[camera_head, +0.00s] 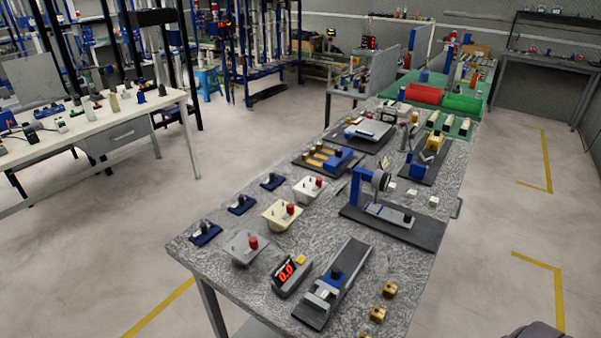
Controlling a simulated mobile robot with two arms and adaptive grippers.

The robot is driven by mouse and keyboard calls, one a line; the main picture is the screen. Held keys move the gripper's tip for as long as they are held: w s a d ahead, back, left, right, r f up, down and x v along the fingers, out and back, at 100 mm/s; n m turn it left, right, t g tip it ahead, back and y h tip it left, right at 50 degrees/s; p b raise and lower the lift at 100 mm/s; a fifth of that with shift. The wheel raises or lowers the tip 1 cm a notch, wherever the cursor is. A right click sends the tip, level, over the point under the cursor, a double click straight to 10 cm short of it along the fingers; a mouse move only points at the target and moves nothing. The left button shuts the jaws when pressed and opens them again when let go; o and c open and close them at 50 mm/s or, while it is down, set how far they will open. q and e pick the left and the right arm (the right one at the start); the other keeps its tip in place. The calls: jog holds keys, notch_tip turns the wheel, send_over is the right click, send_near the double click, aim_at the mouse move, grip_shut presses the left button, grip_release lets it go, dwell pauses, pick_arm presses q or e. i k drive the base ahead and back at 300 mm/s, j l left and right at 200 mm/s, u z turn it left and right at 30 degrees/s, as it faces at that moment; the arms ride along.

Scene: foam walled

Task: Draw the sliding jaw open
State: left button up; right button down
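Near the front of the grey speckled table (220,220) lies a long dark fixture (351,257) with pale grey jaw blocks (320,296) at its near end. A blue block with a black knob (336,276) sits on it just behind the pale blocks. Any gap between the jaws is too small to tell. A second fixture (425,233), on a black plate farther back, has a blue upright (356,186) and a low grey slide with a small dark knob. I cannot tell for sure which fixture bears the named jaw.
A display (289,274) reading 0.0 stands left of the front fixture. Brass blocks (378,314) lie to its right. Boxes with red knobs (283,213) and small blue-based parts (206,232) line the left side. Floor is open right of the table.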

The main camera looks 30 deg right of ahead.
aim_at(333, 279)
jog(key=k+z, duration=0.1)
jog(key=z, duration=1.1)
